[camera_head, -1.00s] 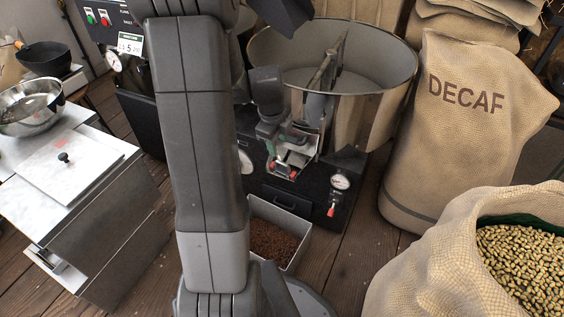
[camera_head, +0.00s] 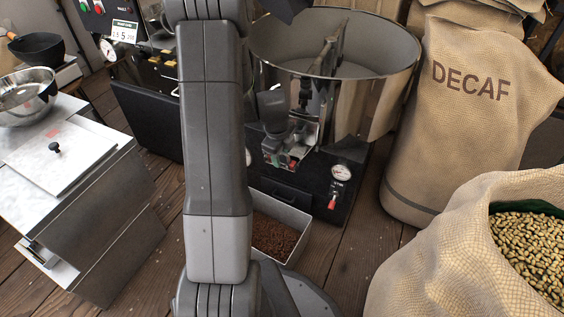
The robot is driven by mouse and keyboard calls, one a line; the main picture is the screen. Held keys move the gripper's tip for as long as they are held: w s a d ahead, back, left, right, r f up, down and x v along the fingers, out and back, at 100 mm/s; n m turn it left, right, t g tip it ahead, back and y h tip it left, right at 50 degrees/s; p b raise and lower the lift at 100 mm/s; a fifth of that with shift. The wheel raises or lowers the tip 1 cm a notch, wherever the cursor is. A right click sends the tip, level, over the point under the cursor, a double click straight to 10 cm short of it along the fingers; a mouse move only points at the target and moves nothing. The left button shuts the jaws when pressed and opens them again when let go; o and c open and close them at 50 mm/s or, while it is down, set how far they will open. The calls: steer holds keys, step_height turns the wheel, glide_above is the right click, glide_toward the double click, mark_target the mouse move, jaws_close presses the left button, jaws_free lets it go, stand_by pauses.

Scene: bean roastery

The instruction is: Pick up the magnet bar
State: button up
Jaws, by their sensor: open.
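My gripper (camera_head: 281,160) hangs in front of the wide steel drum (camera_head: 392,78) and above the black machine base, with its fingers pointing down and toward the viewer. It is open, and I see nothing held between its fingers. I cannot clearly make out the magnet bar. It may be hidden behind my gripper or arm, or be too small to tell apart from the dark metal parts there.
A steel bin of brown beans (camera_head: 295,228) sits below my gripper. A gauge and red-handled valve (camera_head: 332,202) are right of it. The DECAF sack (camera_head: 455,130) and an open bean sack (camera_head: 440,255) crowd the right. A white-topped cabinet (camera_head: 40,160) stands left.

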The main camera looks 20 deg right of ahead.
steer(key=shift+w+d+f, duration=0.1)
steer(key=shift+d+f, duration=0.05)
steer(key=shift+f, duration=0.65)
steer(key=shift+r, duration=0.1)
steer(key=shift+c, duration=0.4)
jaws_close()
steer(key=shift+r, duration=0.15)
